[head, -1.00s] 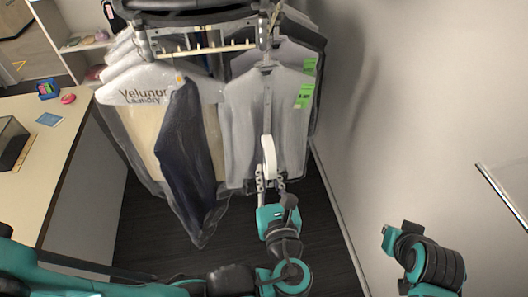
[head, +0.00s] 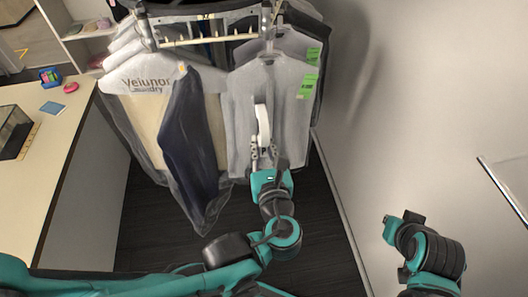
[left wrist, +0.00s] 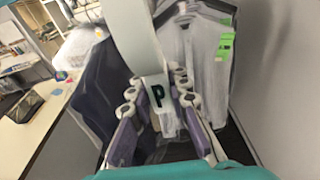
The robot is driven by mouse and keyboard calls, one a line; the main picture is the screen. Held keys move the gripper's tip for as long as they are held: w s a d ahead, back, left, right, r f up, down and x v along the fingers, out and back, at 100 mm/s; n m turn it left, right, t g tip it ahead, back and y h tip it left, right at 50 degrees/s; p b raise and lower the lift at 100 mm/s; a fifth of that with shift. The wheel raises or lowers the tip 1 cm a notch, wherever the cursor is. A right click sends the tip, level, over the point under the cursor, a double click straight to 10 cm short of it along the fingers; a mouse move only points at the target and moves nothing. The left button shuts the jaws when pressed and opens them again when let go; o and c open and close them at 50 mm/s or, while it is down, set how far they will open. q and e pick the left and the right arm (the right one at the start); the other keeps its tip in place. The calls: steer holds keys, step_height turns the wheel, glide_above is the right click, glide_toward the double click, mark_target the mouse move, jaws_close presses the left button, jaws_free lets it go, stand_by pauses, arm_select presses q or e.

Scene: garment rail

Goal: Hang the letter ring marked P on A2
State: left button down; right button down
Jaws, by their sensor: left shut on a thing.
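The letter ring marked P (left wrist: 157,92) is a white band with a dark P on a pale tab. It also shows as a white upright loop (head: 263,125) in the head view. My left gripper (head: 265,156) is shut on its lower part, with a finger on each side of the tab in the left wrist view (left wrist: 155,97). The ring is held up in front of the grey garments, below the rail (head: 210,15). I cannot read a mark A2 anywhere. My right arm shows at the right, but its gripper fingers do not.
Bagged garments (head: 140,85) and a dark navy one (head: 188,135) hang left of the ring. Grey garments with green tags (head: 308,85) hang behind it. A pale pegged bar (head: 208,42) crosses under the rail. A counter (head: 75,130) stands left; a bare wall is right.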

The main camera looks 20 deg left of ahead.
arm_select(q)
steer(key=r+b+x, duration=0.2)
steer(key=b+x, duration=0.1)
steer(key=x, duration=1.2)
steer(key=r+b+x, duration=0.2)
steer(key=b+x, duration=0.2)
steer(key=x, duration=1.1)
steer(key=shift+w+a+r, duration=0.2)
steer(key=shift+w+a, duration=0.2)
steer(key=shift+w, duration=0.1)
stand_by(0.4)
steer(key=shift+w+a+r, duration=0.1)
steer(key=shift+w, duration=0.05)
stand_by(0.4)
steer(key=shift+w+a+r, duration=0.2)
steer(key=shift+w+a, duration=0.3)
steer(key=shift+w, duration=0.3)
steer(key=shift+w+a+r, duration=0.2)
steer(key=shift+w+a, duration=0.25)
steer(key=shift+w, duration=0.3)
steer(key=shift+r+b+x, duration=0.2)
steer(key=shift+b+x, duration=0.05)
steer(key=shift+x, duration=1)
steer(key=shift+r+b+x, duration=0.15)
steer(key=shift+b+x, duration=0.05)
steer(key=shift+x, duration=1)
